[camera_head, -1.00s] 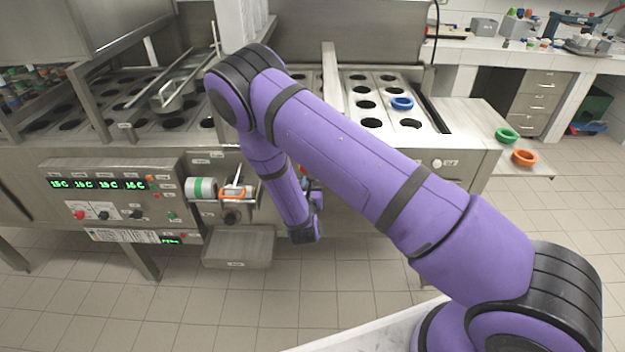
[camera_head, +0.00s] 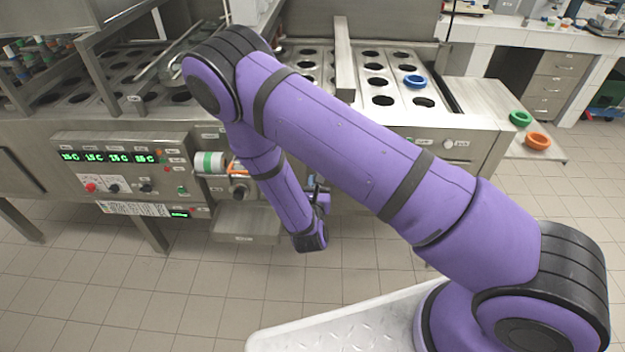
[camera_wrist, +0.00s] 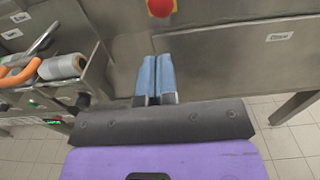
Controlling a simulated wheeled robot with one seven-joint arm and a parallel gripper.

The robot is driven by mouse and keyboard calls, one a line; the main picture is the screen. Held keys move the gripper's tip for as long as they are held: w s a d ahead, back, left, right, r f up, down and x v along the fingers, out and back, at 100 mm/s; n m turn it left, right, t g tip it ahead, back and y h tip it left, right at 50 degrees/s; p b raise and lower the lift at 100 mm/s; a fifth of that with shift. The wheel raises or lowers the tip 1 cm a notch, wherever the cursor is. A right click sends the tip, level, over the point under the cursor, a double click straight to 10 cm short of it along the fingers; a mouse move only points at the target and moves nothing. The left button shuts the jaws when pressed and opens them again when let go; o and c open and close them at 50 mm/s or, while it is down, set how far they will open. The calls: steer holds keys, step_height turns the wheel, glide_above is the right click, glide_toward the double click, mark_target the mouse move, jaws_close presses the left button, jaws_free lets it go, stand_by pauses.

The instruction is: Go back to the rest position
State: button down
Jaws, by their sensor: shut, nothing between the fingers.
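My gripper (camera_wrist: 155,80) shows in the wrist view with its two blue fingers pressed together and nothing between them. It points at the machine's grey front panel, below a red button (camera_wrist: 161,7). In the head view my purple arm reaches across the middle and bends down in front of the machine; the fingers are mostly hidden there behind the forearm.
A roll with an orange handle (camera_wrist: 62,66) is left of my gripper. Tiled floor is clear in front.

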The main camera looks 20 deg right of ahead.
steer(key=s+d+r+m+g+h, duration=0.1)
steer(key=d+r+m+g+h, duration=0.5)
steer(key=r, duration=0.5)
steer(key=s+d+r+m+g+h, duration=0.2)
steer(key=d+r+m+g+h, duration=0.2)
steer(key=d+r+m, duration=0.45)
steer(key=s+d+r+m+g+y, duration=0.4)
steer(key=s+r+m+g, duration=0.3)
steer(key=s+r+m, duration=0.3)
steer(key=s+a+r+m+t+y, duration=0.2)
steer(key=s+r+m+y, duration=0.2)
steer(key=s+r, duration=0.3)
steer(key=s+a+r+m+t+y, duration=0.3)
steer(key=s+r+m+y, duration=0.1)
steer(key=s+r+y, duration=0.3)
steer(key=shift+s+a+r+y, duration=0.25)
steer(key=shift+s+a+y, duration=0.05)
steer(key=shift+s, duration=0.6)
